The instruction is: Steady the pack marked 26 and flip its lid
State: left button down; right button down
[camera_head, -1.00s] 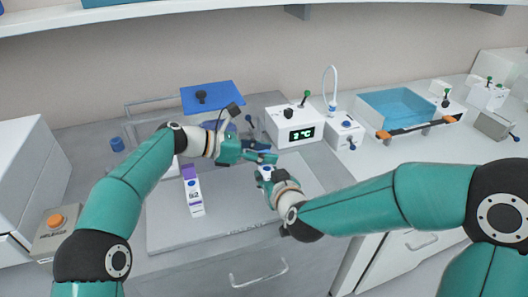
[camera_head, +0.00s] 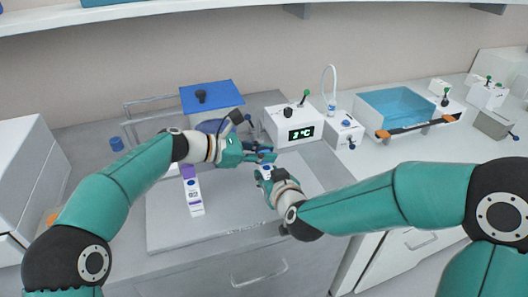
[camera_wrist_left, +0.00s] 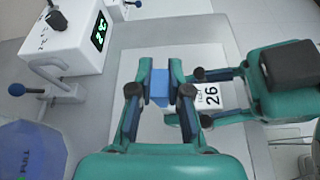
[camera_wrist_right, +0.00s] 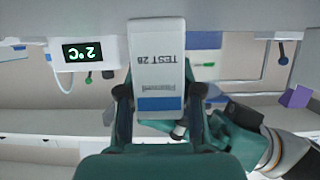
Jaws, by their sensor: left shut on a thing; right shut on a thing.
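The pack marked 26 is white with a blue part (camera_wrist_left: 160,86); its 26 label (camera_wrist_left: 212,95) faces sideways in the left wrist view. In the right wrist view the white pack (camera_wrist_right: 158,60) fills the space between my right gripper's fingers (camera_wrist_right: 160,108), its print upside down. My right gripper (camera_head: 263,177) is shut on the pack. My left gripper (camera_head: 264,153) is shut on the blue part, which sits between its fingertips (camera_wrist_left: 160,68). I cannot tell how far the lid is turned. In the head view the grippers mostly hide the pack.
A white and purple pack (camera_head: 194,194) stands on the grey worktop board (camera_head: 230,226) left of the grippers. A blue-lidded container (camera_head: 210,96) and a white box with a green display (camera_head: 290,125) stand behind. A blue basin (camera_head: 398,106) is at right. The front of the board is clear.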

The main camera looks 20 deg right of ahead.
pick_arm(q)
jog(key=shift+s+m+t, duration=0.5)
jog(key=shift+m+t, duration=0.3)
jog(key=shift+m, duration=0.4)
jog(key=c, duration=1.1)
grip_release()
jog(key=v, duration=1.2)
jog(key=shift+f, duration=0.25)
pick_arm(e)
jog(key=c, duration=0.7)
grip_release()
